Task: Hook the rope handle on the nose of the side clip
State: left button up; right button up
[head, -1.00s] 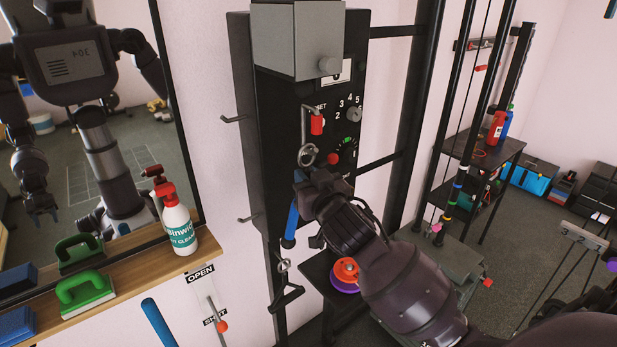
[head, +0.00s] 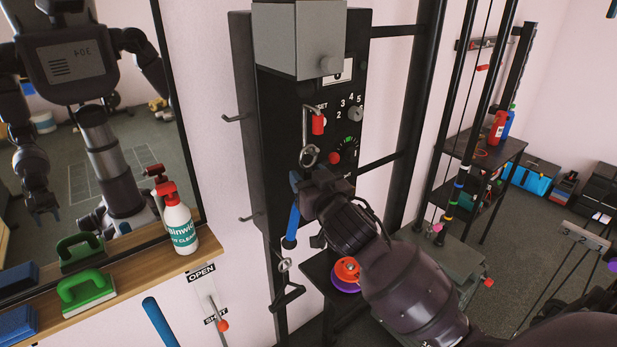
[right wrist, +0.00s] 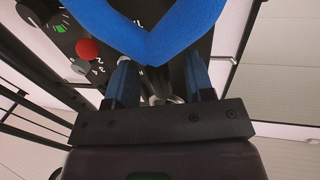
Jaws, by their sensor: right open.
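A blue V-shaped piece, likely the rope handle (right wrist: 155,48), crosses the right wrist view close to the fingertips. In the head view its blue length (head: 292,226) hangs down beside the black panel. My right gripper (head: 302,180) is at the panel, just below a silver clip with a ring (head: 309,156). In the right wrist view the gripper (right wrist: 158,80) is open, its two blue fingers apart, with a silver piece (right wrist: 158,98) between them. I cannot tell whether the blue piece touches the clip. My left gripper is not in view.
The panel carries a red-tipped lever (head: 318,124) and dials. Thin pegs (head: 233,118) stick out of its left side. A black handle (head: 287,297) hangs below. A shelf with a spray bottle (head: 179,222) and a green brush (head: 86,290) is at left.

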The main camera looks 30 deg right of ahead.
jog(key=s+a+b, duration=0.1)
jog(key=s, duration=0.9)
jog(key=shift+s+a+b, duration=0.3)
jog(key=shift+s+b, duration=0.05)
notch_tip(320, 180, down, 16)
jog(key=w+a+n+g+y, duration=0.1)
jog(key=a+n+g+y, duration=0.15)
jog(key=n, duration=0.25)
jog(key=s+f+m+g, duration=0.1)
jog(key=s+f+g, duration=0.1)
jog(key=s+f, duration=0.4)
jog(key=s+f+m+g+b, duration=0.1)
jog(key=s+f, duration=0.5)
jog(key=f, duration=0.7)
jog(key=shift+s+g, duration=0.4)
jog(key=shift+g, duration=0.05)
